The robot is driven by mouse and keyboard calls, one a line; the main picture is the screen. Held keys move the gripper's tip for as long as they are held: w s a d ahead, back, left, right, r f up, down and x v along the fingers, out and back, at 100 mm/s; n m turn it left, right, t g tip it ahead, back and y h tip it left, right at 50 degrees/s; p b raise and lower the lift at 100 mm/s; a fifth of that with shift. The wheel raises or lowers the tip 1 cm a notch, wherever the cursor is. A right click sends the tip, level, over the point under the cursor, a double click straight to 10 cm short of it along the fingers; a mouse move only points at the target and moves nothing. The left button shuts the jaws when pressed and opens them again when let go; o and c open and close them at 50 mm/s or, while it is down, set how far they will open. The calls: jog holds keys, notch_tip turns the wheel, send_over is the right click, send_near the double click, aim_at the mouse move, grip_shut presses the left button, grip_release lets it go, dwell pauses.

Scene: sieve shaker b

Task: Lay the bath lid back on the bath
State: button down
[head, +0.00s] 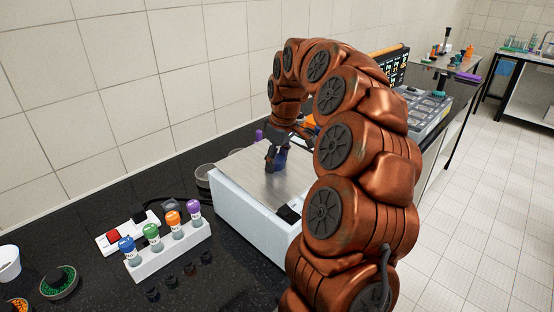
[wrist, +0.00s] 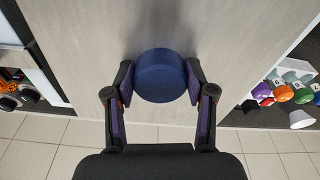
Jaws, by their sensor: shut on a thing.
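The bath (head: 245,216) is a pale box on the dark bench, partly hidden by my arm. The bath lid (head: 240,165) is a flat grey metal plate over the top of the bath. It fills much of the wrist view (wrist: 100,45). A round dark blue knob (wrist: 161,76) stands on the lid. My gripper (head: 277,160) is shut on this knob, with one finger on each side in the wrist view (wrist: 161,84). The lid looks about level and close to the bath rim; I cannot tell whether it touches all round.
A white rack (head: 168,250) with several colour-capped bottles stands in front of the bath at left. A switch box (head: 128,231) and a dish of green bits (head: 59,282) lie further left. A tiled wall (head: 120,80) runs behind the bench.

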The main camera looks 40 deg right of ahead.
jog(key=shift+f+b, duration=0.35)
jog(key=shift+f, duration=0.05)
dwell(0.4)
jog(key=shift+c, duration=1.5)
grip_release()
jog(key=shift+r, duration=0.1)
jog(key=shift+r+p, duration=1.15)
jog(key=shift+r, duration=2.4)
